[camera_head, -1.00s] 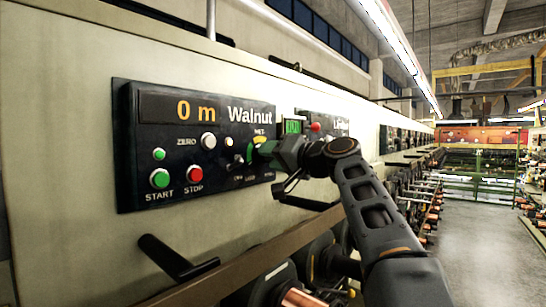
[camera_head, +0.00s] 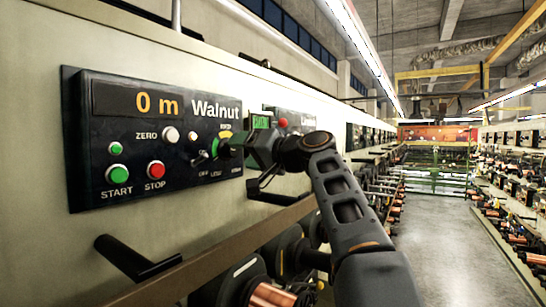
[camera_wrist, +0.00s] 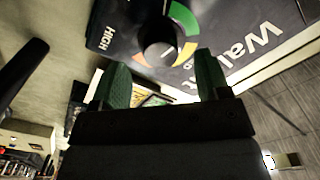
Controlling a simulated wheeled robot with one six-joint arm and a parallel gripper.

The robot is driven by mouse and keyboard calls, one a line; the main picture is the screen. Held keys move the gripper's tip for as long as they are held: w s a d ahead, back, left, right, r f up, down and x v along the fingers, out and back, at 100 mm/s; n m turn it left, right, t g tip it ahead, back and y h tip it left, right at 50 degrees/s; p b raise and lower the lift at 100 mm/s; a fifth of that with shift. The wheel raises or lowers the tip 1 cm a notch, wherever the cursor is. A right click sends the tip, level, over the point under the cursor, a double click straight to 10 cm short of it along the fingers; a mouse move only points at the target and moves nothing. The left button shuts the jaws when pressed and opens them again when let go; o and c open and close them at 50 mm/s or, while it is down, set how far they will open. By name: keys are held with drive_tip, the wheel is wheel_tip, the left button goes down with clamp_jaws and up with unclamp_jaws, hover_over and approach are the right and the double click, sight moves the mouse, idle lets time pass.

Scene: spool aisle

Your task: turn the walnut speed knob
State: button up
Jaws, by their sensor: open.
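The Walnut control panel (camera_head: 222,171) is dark, reads "0 m" and is mounted on the pale machine face. In the wrist view its speed knob (camera_wrist: 158,42) is round and black, beside a green, yellow and orange arc (camera_wrist: 185,20) and the word "HIGH". My gripper (camera_wrist: 162,78) is open, its two green fingers apart and pointing at the knob, which shows just beyond the fingertips. No contact is visible. In the head view my gripper (camera_head: 230,149) is at the panel's right side and largely covers the knob.
Left of the knob are a toggle switch (camera_head: 199,158), green START button (camera_head: 117,175), red STOP button (camera_head: 155,170) and white ZERO button (camera_head: 170,134). A black handle (camera_head: 135,260) juts out below. Another panel (camera_head: 290,122) stands beyond. The aisle floor (camera_head: 440,240) is clear at right.

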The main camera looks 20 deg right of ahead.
drive_tip(key=b+v, duration=0.3)
drive_tip(key=v, duration=0.8)
drive_tip(key=shift+s, duration=0.3)
drive_tip(key=shift+d, duration=0.25)
